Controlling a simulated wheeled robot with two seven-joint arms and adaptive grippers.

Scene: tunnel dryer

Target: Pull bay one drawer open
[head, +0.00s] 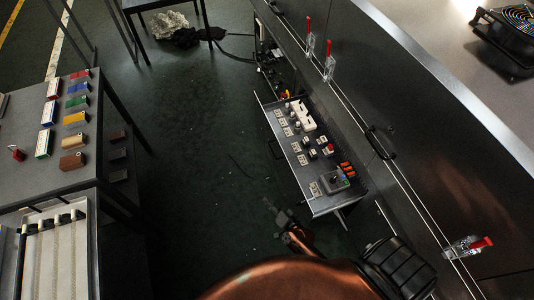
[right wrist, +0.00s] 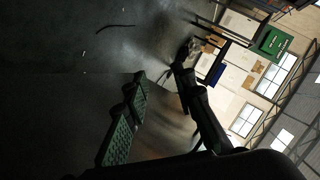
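A grey drawer (head: 326,204) stands out from the dark cabinet (head: 440,160) in the head view. It holds white blocks, small switch boxes and orange-and-black parts. Its dark bar handle (head: 274,149) is on the left, outer side. I cannot read a bay label. My right gripper (head: 276,212) is just beyond the drawer's near end, low in the picture and apart from the handle. In the right wrist view its two fingers (right wrist: 159,76) are spread with nothing between them. My left gripper is not in view.
Red-handled clamps (head: 329,62) and a dark handle (head: 380,142) line the cabinet front. A table with coloured boxes (head: 76,103) and a tray (head: 28,262) stand at left. Dark floor (head: 200,140) is clear between. A fan (head: 508,35) sits on top at right.

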